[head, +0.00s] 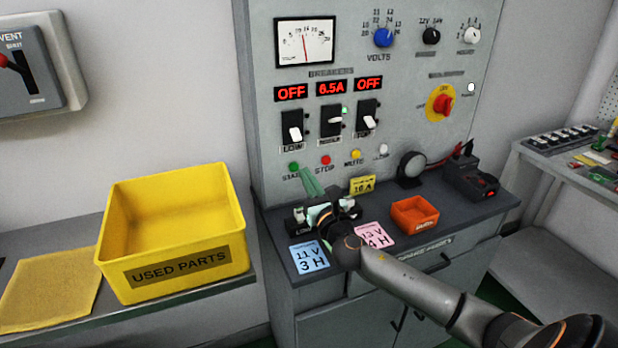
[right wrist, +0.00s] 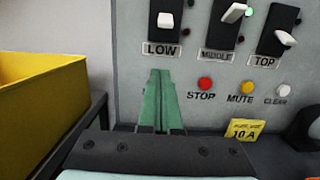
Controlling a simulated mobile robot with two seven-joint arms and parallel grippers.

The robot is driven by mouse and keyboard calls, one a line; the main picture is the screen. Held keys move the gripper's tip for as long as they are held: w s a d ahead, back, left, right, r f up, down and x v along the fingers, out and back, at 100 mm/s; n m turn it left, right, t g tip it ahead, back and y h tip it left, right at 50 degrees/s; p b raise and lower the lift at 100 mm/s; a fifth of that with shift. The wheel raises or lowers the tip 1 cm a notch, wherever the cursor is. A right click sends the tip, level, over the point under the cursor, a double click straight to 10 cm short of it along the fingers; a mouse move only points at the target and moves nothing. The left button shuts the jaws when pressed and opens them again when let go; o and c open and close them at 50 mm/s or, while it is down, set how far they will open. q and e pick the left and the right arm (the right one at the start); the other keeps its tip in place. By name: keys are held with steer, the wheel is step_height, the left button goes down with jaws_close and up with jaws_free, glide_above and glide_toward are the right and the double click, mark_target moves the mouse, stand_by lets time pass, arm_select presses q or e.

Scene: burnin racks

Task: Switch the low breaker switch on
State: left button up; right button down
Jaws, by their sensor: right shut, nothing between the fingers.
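The low breaker switch (head: 292,133) is the left one of three on the grey panel. Its white lever points down and the display above it (head: 291,92) reads OFF. The switch also shows at the top of the right wrist view (right wrist: 166,20). My right gripper (head: 308,175) is shut and empty, its green fingers together and pointing at the panel. In the right wrist view its fingertips (right wrist: 160,74) appear just below the LOW label and cover the start button area. Whether they touch the panel cannot be told. My left gripper is not in view.
The middle breaker (head: 331,121) shows an amp reading and a green light; the top breaker (head: 367,118) reads OFF. Stop (head: 325,160) and mute (head: 356,154) buttons sit below. A yellow used parts bin (head: 175,230) stands left, an orange tray (head: 414,215) on the bench.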

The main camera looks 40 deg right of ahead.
mark_target(291, 151)
steer(key=x, duration=0.7)
steer(key=shift+w+r, duration=0.1)
steer(key=shift+w, duration=0.1)
steer(key=r+p, duration=0.1)
steer(key=s+r, duration=0.1)
steer(key=shift+s+a+r+p, duration=0.1)
steer(key=shift+s+r+p, duration=0.2)
steer(key=shift+p, duration=0.1)
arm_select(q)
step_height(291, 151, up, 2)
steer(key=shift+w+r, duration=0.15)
arm_select(e)
steer(key=shift+s+r, duration=0.3)
steer(key=shift+r, duration=0.1)
arm_select(q)
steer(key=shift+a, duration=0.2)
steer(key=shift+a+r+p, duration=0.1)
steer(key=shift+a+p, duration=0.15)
steer(key=shift+p, duration=0.1)
arm_select(e)
steer(key=shift+s+a+r, duration=0.1)
steer(key=shift+s+r, duration=0.05)
